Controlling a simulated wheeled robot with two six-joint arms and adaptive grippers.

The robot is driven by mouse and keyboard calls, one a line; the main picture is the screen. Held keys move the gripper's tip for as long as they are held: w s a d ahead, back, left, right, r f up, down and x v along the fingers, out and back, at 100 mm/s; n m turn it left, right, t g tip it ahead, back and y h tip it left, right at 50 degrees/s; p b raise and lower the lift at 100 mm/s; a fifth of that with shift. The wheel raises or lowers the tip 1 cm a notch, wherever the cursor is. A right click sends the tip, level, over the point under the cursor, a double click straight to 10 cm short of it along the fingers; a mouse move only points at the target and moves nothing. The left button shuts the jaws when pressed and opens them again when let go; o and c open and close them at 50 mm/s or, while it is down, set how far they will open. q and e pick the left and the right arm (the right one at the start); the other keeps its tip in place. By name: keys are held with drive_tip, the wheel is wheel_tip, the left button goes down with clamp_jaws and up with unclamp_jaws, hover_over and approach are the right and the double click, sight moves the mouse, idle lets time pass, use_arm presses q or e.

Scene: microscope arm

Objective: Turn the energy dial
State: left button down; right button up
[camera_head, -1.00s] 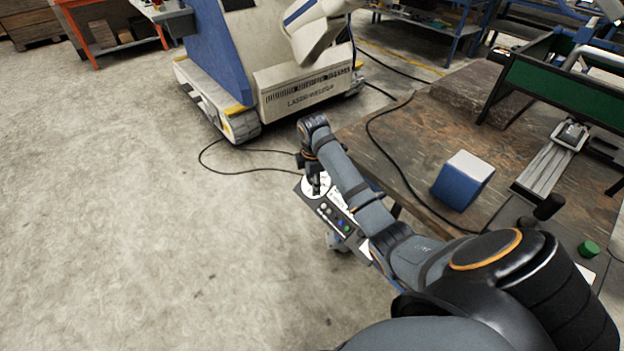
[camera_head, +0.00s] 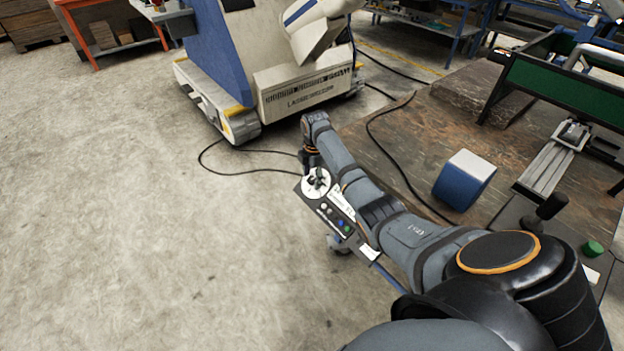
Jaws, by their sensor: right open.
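The energy dial (camera_head: 308,189) is a white round plate with a dark centre, at the top end of a small dark control panel (camera_head: 328,211). The panel carries several small coloured buttons. My right arm reaches in from the lower right, with its wrist over the panel's far side. My right gripper (camera_head: 315,174) points down, open, at the far edge of the dial. Its fingertips are small and dark against the dial's dark centre, so I cannot tell whether they touch the knob. My left gripper is not in view.
A brown worktable (camera_head: 420,150) lies right of the panel, with a blue and white block (camera_head: 464,181) and a green knob (camera_head: 592,248). A blue and white machine (camera_head: 300,88) stands behind. A black cable (camera_head: 250,172) crosses the floor. The floor (camera_head: 130,220) on the left is clear.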

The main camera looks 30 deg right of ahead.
drive_tip(key=shift+f, duration=0.45)
clamp_jaws()
drive_tip(key=shift+r+p, duration=0.2)
drive_tip(key=shift+p, duration=0.5)
drive_tip(key=m+t+p, duration=0.1)
drive_tip(key=m+p, duration=0.1)
drive_tip(key=p, duration=0.1)
drive_tip(key=m+t+p, duration=0.1)
drive_tip(key=m+p, duration=0.1)
drive_tip(key=p, duration=0.1)
drive_tip(key=shift+s+t+h+p, duration=0.2)
drive_tip(key=shift+t+h+p, duration=0.1)
drive_tip(key=shift+t+p, duration=0.1)
drive_tip(key=shift+a+f+m+t+h+p, duration=0.1)
drive_tip(key=shift+m+t+h+p, duration=0.3)
drive_tip(key=shift+m+p, duration=0.5)
drive_tip(key=shift+f+m+t+p, duration=0.15)
drive_tip(key=shift+m+t+p, duration=0.35)
drive_tip(key=shift+m, duration=0.2)
